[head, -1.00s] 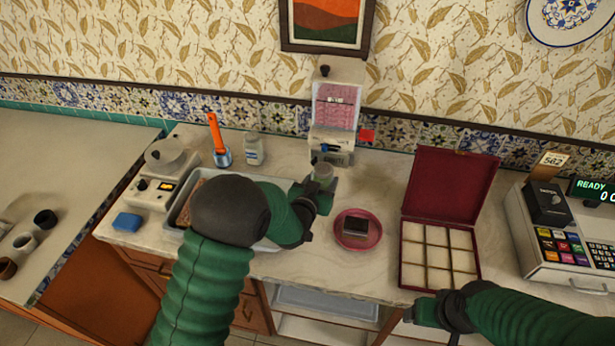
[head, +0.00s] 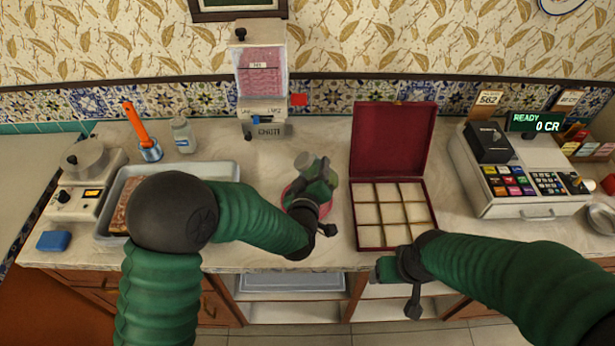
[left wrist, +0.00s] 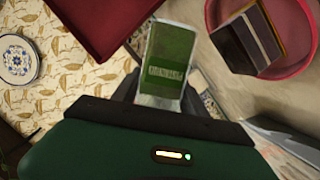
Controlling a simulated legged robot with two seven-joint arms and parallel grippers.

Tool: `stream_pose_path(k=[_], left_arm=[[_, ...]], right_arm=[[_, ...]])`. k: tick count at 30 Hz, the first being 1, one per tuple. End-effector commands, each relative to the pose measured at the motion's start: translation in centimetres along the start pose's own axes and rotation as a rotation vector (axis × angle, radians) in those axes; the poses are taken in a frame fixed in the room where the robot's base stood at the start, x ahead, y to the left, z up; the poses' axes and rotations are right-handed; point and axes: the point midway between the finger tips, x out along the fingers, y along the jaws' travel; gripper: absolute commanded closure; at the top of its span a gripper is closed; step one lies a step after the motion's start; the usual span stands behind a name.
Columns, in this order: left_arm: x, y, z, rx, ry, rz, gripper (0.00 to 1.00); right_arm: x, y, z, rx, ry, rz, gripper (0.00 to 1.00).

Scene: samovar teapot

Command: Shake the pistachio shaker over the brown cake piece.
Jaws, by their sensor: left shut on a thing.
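My left gripper (head: 318,178) is shut on the pistachio shaker (head: 304,160), a small clear container with a grey end. In the left wrist view the shaker (left wrist: 168,60) shows green contents and a label, upside down in the picture. The gripper is above the round pink-red plate (head: 288,190), which it mostly hides in the head view. The brown cake piece (left wrist: 250,38) sits on that plate (left wrist: 305,62) in the left wrist view, beside the shaker in the picture. My right gripper (head: 388,268) is at the counter's front edge; its jaw opening is unclear.
An open red box (head: 392,150) with a divided tray stands right of the plate. A pink-filled dispenser (head: 262,85) stands behind. A metal tray (head: 228,170), a glass jar (head: 183,135) and a scale-like device (head: 85,185) are left. A cash register (head: 520,175) is right.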

Motion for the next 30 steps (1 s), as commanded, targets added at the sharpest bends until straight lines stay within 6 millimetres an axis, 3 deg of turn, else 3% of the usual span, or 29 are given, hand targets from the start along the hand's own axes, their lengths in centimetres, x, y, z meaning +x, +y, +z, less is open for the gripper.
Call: stream_pose_path(k=[1,6,13,18,24,30], left_arm=[[0.4,-0.6,1.1,-0.076,0.002,0.023,1.00],[0.8,0.1,2.4,-0.373,0.002,0.116,1.00],[1.0,0.4,3.2,-0.852,0.002,0.266,1.00],[0.7,0.6,2.2,-1.115,0.003,0.349,1.00],[0.4,1.2,1.4,-1.304,0.000,0.407,1.00],[0.3,1.4,1.1,-1.331,-0.001,0.414,1.00]], right_arm=[[1.9,0.0,0.4,0.000,0.000,0.000,0.28],[4.8,0.0,1.1,0.000,0.000,0.000,0.28],[8.9,0.0,2.1,0.000,0.000,0.000,0.28],[11.3,0.0,2.7,0.000,0.000,0.000,0.28],[12.5,0.0,2.9,0.000,0.000,0.000,0.28],[12.4,0.0,2.9,0.000,0.000,0.000,0.28]])
